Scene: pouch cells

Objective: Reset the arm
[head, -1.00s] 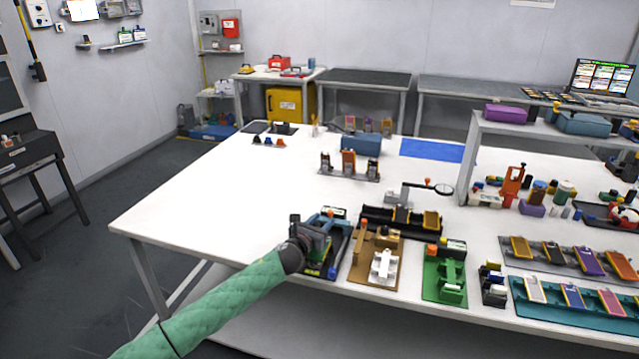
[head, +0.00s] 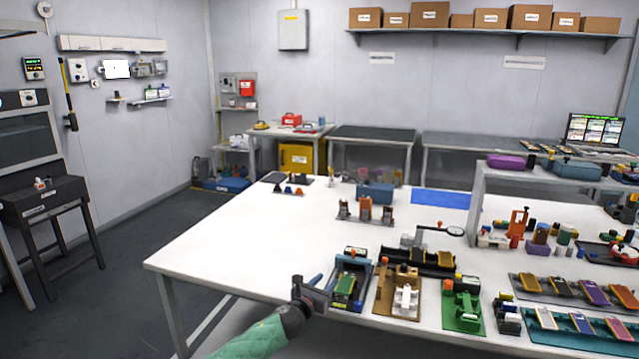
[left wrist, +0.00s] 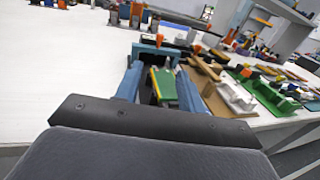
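My left gripper (head: 316,284) is at the near edge of the white table, just left of a dark fixture with a blue frame (head: 357,257). In the left wrist view its two blue fingers (left wrist: 160,85) are spread apart with nothing held between them. A green piece with a yellow edge (head: 344,284) lies in the fixture. It also shows beyond the fingers in the left wrist view (left wrist: 164,84). My right gripper is in neither view.
The white table (head: 250,235) is clear on its left side. A brown fixture (head: 384,292) and a green fixture (head: 462,310) stand to the right of the blue-framed one. A magnifier stand (head: 452,230) and a raised shelf (head: 540,172) are farther back.

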